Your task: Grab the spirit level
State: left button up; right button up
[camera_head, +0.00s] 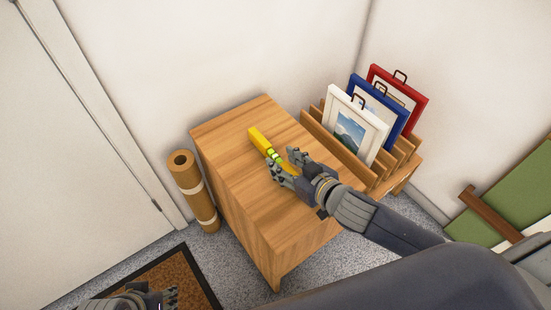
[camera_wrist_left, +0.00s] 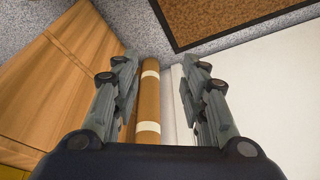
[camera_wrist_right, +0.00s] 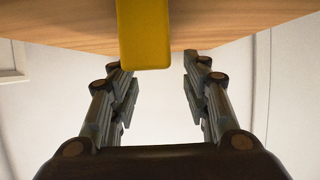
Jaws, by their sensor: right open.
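The yellow spirit level (camera_head: 259,140) with green vials lies on the wooden cabinet top (camera_head: 238,165). My right gripper (camera_head: 283,165) is over its near end and hides part of it. In the right wrist view, the level's yellow end (camera_wrist_right: 144,38) is just beyond the open fingertips (camera_wrist_right: 154,66), nearer the left finger. The gripper holds nothing. My left gripper (camera_head: 158,296) is low at the bottom left, away from the level. The left wrist view shows its fingers (camera_wrist_left: 160,62) apart with nothing held.
A wooden rack (camera_head: 335,142) with white (camera_head: 352,130), blue (camera_head: 378,107) and red (camera_head: 399,92) framed prints stands right of the level. A brown roll (camera_head: 193,190) stands left of the cabinet, near a brown mat (camera_head: 180,275). The cabinet top's left part is clear.

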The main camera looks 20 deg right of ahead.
aim_at(279, 158)
jog(key=shift+b+x, duration=0.6)
jog(key=shift+x, duration=1.75)
jog(key=shift+d+f, duration=0.1)
jog(key=shift+d, duration=0.05)
grip_shut()
